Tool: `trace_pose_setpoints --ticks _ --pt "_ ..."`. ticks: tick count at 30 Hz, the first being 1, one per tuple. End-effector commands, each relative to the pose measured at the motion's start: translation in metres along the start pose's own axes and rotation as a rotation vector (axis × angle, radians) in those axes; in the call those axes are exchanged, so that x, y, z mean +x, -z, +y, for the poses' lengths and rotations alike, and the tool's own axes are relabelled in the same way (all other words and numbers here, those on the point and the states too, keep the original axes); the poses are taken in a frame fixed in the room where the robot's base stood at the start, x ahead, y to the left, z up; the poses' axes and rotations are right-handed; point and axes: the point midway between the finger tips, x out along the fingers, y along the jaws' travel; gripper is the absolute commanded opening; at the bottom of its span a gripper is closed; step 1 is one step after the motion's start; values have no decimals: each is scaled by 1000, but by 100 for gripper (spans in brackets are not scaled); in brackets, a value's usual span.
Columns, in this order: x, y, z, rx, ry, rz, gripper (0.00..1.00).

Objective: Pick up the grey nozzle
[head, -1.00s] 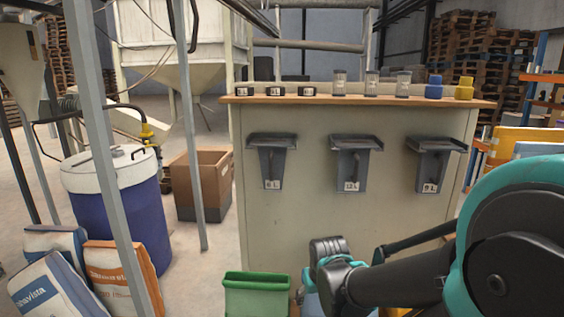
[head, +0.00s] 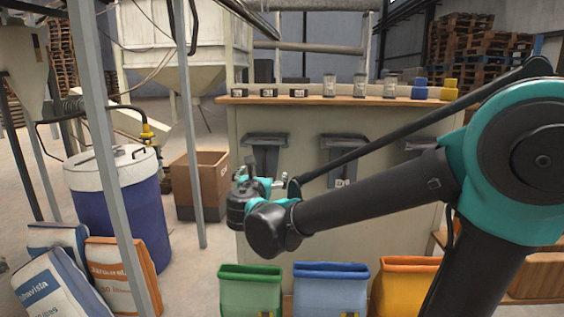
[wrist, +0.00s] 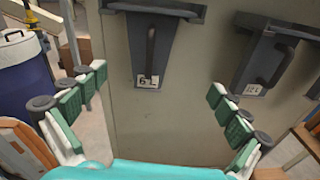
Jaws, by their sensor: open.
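I cannot pick out a clearly grey nozzle in either view. A blue nozzle-like piece (head: 419,88) and a yellow one (head: 449,90) stand at the right end of the counter top. My gripper (wrist: 157,84) is open and empty, its fingers spread wide in the wrist view. It faces the cabinet front, below and left of those pieces. The left grey scoop (wrist: 151,55), with an upright handle and a label, shows between and beyond the fingers. In the head view my wrist partly covers this scoop (head: 265,138).
The counter (head: 300,101) also carries dark labelled rings (head: 268,92) and clear cylinders (head: 360,84). Green (head: 250,292), blue (head: 330,290) and orange (head: 400,288) bins stand below. A blue drum (head: 135,215), sacks (head: 120,270) and a metal post (head: 110,170) are left.

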Motion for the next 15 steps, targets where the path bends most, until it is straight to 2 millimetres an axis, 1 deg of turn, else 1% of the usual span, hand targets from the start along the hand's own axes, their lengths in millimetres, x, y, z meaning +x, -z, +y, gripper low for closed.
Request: trace_pose_setpoints --ticks 1,3,5,8,15 --pt "-4 -6 14 -46 -26 -21 100" --pt "-7 -11 25 -91 -45 -43 100" --pt "-5 -14 29 -109 -51 -53 100" --pt "8 -15 30 -115 -50 -56 100" --pt "56 -17 31 -111 -47 -54 100"
